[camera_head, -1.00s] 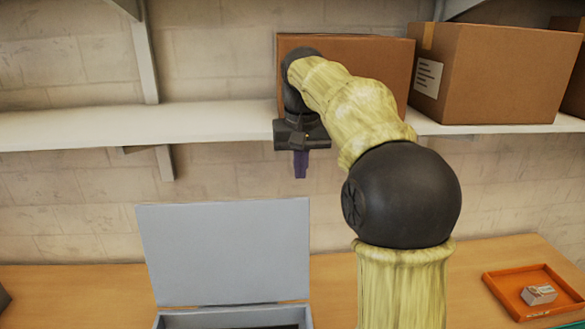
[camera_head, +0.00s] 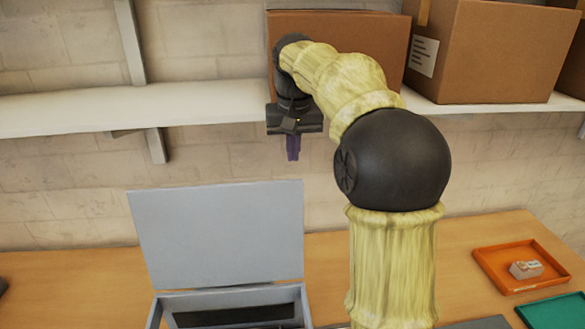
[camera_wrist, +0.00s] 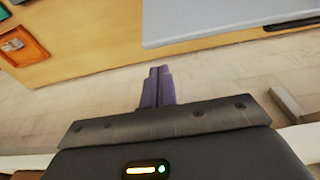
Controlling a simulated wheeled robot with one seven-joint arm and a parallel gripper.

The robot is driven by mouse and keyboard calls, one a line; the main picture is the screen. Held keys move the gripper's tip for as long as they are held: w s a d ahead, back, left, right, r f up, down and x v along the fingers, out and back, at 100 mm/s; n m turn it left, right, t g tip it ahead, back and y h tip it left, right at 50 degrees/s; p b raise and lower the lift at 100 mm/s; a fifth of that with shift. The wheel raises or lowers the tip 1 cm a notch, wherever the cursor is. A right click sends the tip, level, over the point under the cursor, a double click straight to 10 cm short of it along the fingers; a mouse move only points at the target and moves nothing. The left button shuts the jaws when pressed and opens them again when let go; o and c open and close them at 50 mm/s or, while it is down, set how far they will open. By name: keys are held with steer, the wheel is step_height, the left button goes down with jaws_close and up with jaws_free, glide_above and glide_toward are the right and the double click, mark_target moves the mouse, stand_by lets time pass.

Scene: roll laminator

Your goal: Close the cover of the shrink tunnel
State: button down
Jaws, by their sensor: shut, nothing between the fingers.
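The shrink tunnel's grey cover (camera_head: 220,235) stands raised and open, tilted slightly back, behind its grey base (camera_head: 232,297) with a dark slot inside. The base is cut off by the bottom edge of the head view. My gripper (camera_head: 293,155) points down above and behind the cover's upper right corner, close to the shelf front and apart from the cover. Its purple fingers are together with nothing between them. In the wrist view the shut fingers (camera_wrist: 157,84) show in the middle, and the edge of the grey cover (camera_wrist: 205,18) is at the top right.
A shelf (camera_head: 190,100) runs along the wall behind my gripper, with cardboard boxes (camera_head: 487,50) on it. An orange tray (camera_head: 490,267) holding a small grey object (camera_head: 526,269) and a green tray (camera_head: 555,312) lie on the wooden table (camera_head: 70,290) at the right.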

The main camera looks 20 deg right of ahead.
steer(key=f, duration=0.4)
steer(key=w+f+p, duration=0.1)
steer(key=shift+f, duration=0.4)
steer(key=shift+d, duration=0.1)
